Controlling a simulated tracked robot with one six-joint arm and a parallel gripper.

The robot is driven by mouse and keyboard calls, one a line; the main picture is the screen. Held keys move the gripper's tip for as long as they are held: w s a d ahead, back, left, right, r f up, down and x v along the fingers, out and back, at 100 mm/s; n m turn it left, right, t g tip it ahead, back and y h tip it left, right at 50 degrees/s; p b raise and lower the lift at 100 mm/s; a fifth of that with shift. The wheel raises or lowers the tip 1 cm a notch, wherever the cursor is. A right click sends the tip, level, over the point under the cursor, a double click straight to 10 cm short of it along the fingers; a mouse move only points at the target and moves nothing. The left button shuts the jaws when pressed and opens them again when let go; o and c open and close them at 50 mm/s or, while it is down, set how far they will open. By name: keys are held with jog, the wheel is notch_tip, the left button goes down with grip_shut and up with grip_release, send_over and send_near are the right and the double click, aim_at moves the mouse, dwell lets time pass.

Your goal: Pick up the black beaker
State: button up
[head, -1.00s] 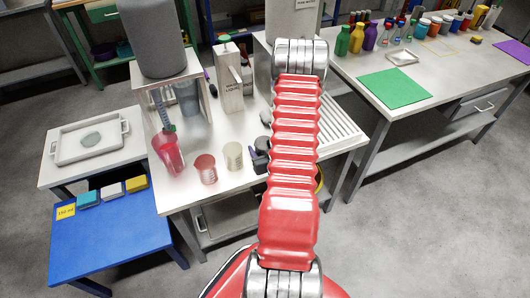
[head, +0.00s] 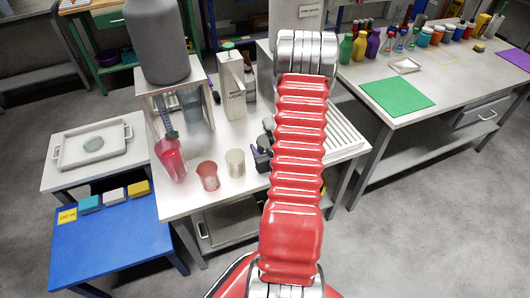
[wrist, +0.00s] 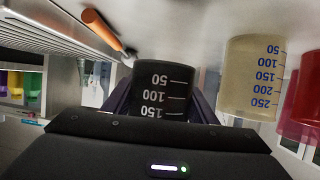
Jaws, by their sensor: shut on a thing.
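The black beaker (wrist: 163,88) with white volume marks stands between the fingers of my gripper (wrist: 161,100) in the wrist view, which appears upside down. My gripper is shut on it, with a dark finger on each side. The lower part of the beaker in that picture is hidden behind the gripper body. In the head view my gripper (head: 262,156) is a small dark shape over the white table, left of my arm. My arm partly hides it, and I cannot make out the beaker clearly there.
A cream beaker (wrist: 254,78) and a red beaker (wrist: 303,100) stand beside it; the head view shows the cream beaker (head: 235,163) too. An orange-handled tool (wrist: 102,29) lies near the beaker. A ribbed white rack (head: 345,135) is to the right.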

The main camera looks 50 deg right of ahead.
aim_at(264, 138)
jog(key=shift+r, duration=2.55)
jog(key=w+a+r+n+t+y, duration=0.15)
jog(key=w+a+r, duration=0.25)
jog(key=w+a, duration=0.5)
jog(key=w+a+r+n+y, duration=0.2)
jog(key=w+a+r, duration=0.2)
jog(key=w+a, duration=0.5)
jog(key=w+a+r+n+y, duration=0.1)
jog(key=w+a+r+y, duration=0.1)
jog(key=a, duration=1)
jog(key=w+a+r+n+y, duration=0.2)
jog(key=a+r, duration=0.3)
jog(key=a, duration=0.8)
jog(key=shift+w+t, duration=0.45)
jog(key=shift+w, duration=0.15)
